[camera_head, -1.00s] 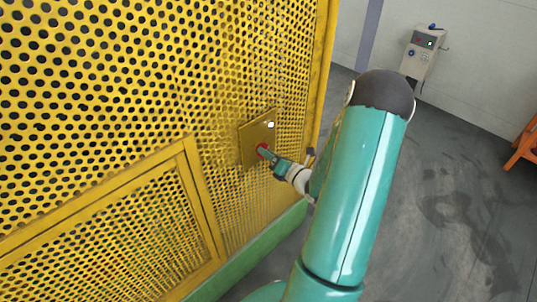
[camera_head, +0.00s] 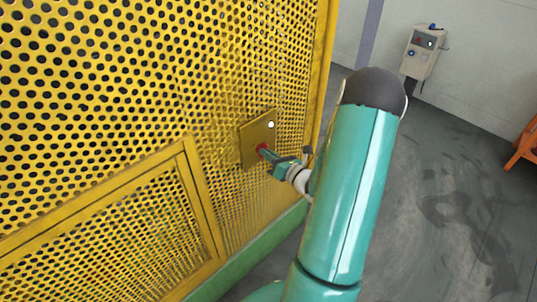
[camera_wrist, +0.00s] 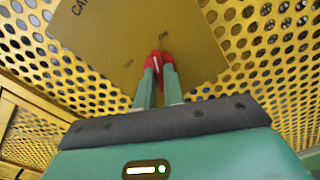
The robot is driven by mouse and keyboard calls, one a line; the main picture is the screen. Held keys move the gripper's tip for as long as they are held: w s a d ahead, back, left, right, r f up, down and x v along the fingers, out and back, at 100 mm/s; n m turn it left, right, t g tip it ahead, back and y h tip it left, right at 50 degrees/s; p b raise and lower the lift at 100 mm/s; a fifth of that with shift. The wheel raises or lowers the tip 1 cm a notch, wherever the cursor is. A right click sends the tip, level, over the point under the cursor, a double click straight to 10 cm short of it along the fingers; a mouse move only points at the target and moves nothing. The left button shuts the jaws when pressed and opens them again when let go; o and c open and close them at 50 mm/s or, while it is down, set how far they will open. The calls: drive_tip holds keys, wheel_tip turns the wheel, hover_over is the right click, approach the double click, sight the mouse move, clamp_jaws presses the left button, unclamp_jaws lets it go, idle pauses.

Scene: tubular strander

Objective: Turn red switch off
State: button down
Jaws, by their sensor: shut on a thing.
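A white line shows on the switch's face. Small lettering is on the plate on both sides of it, and the right one seems to read "ON". My gripper (camera_head: 266,152) reaches the switch from the right in the head view. The fingers hide part of the switch.
The perforated yellow panel (camera_head: 100,80) fills the left side, with a green base (camera_head: 250,262) below. A grey control box (camera_head: 424,50) on a post stands by the far wall, and an orange object (camera_head: 525,143) at the right edge. Grey floor is open at right.

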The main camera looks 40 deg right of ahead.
drive_tip(key=n, duration=1.4)
drive_tip(key=shift+s, duration=0.1)
idle(0.3)
drive_tip(key=c, duration=1.5)
unclamp_jaws()
drive_tip(key=s, duration=1.3)
drive_tip(key=shift+s+d, duration=0.15)
drive_tip(key=shift+s, duration=0.2)
